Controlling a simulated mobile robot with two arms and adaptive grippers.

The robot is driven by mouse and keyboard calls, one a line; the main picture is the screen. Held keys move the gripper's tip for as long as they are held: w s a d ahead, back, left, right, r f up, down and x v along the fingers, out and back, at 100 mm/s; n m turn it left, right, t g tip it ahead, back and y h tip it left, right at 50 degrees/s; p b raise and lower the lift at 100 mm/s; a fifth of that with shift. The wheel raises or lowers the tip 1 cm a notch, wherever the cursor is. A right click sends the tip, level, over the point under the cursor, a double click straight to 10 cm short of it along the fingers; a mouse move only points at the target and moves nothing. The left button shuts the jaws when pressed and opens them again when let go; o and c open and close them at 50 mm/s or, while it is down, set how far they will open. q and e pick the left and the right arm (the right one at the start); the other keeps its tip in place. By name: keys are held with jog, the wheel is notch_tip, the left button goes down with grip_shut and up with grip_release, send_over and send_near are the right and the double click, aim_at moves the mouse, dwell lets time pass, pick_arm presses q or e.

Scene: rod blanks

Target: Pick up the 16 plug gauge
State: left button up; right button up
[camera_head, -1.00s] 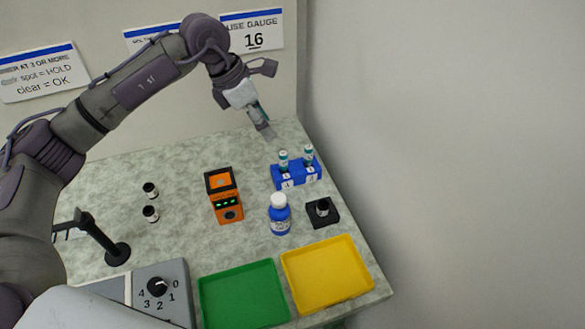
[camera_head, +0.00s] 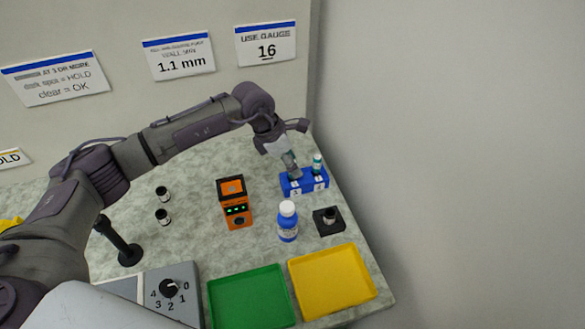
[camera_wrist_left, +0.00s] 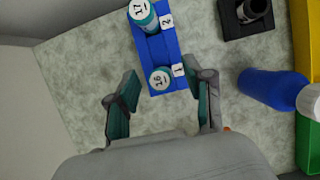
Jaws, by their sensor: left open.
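The 16 plug gauge (camera_wrist_left: 161,79) stands in the slot marked 1 of the blue rack (camera_wrist_left: 156,48), its teal body and white top labelled 16 in the left wrist view. The 17 plug gauge (camera_wrist_left: 141,14) stands in the slot marked 2; it also shows in the head view (camera_head: 317,162). My left gripper (camera_wrist_left: 164,98) is open, its two fingers to either side of the 16 gauge's end of the rack, apart from the gauge. In the head view the left gripper (camera_head: 291,166) is over the rack (camera_head: 306,184) and mostly hides the 16 gauge. My right gripper is not in view.
An orange device (camera_head: 231,190) is to the left. Green (camera_head: 212,303) and yellow (camera_head: 344,312) trays lie at the front. A sign (camera_head: 266,52) reads USE GAUGE 16.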

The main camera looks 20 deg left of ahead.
pick_arm(q)
jog(key=shift+w+d+f, duration=0.1)
jog(key=shift+d+f, duration=0.05)
jog(key=shift+f, duration=0.25)
jog(key=shift+c, duration=0.3)
grip_shut()
jog(key=shift+r, duration=0.15)
